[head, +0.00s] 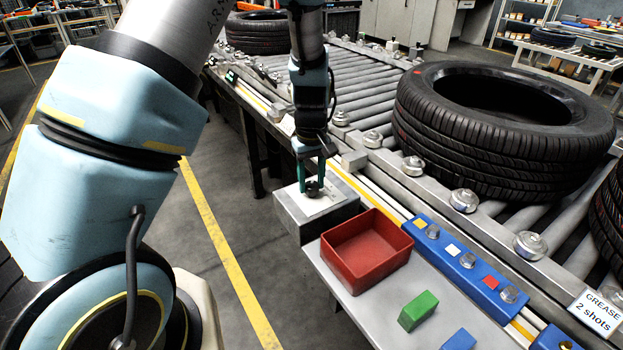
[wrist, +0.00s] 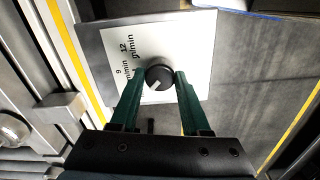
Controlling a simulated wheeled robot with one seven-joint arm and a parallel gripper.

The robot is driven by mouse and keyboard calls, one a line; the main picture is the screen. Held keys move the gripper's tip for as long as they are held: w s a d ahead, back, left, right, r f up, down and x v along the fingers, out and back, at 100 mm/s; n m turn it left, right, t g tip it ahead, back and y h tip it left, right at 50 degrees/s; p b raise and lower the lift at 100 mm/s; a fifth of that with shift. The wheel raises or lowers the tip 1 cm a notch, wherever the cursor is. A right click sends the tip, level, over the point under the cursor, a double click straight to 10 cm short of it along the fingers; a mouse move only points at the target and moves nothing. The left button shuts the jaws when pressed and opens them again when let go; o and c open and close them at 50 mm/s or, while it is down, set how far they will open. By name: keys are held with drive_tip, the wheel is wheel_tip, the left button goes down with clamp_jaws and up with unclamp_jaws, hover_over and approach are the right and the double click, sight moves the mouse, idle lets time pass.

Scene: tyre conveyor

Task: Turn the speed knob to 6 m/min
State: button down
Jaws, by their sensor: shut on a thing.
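The speed knob (wrist: 158,76) is small, round and black, with a white pointer mark. In the wrist view the mark points down and left, towards the left finger. The knob stands on a white dial plate (wrist: 190,40) printed with "9 m/min" and "12 m/min" to its upper left. Any lettering under the left finger is hidden, so the exact setting cannot be read. My gripper (wrist: 160,78) has its green fingers on either side of the knob, shut on it. In the head view, my gripper (head: 312,181) comes down from above onto the knob (head: 313,188) on a grey box (head: 320,223).
A red bin (head: 367,250) stands close beside the box on a grey shelf, with a green block (head: 418,311) and a blue block (head: 459,340) in front. The roller conveyor (head: 385,80) carrying a large tyre (head: 490,150) runs behind. Open floor lies left.

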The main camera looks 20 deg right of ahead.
sight(311, 184)
drive_tip(key=shift+n, duration=0.6)
drive_tip(key=shift+c, duration=1.9)
unclamp_jaws()
wheel_tip(311, 184, up, 11)
drive_tip(key=b, duration=0.1)
drive_tip(key=shift+b, duration=0.35)
drive_tip(key=shift+f, duration=0.1)
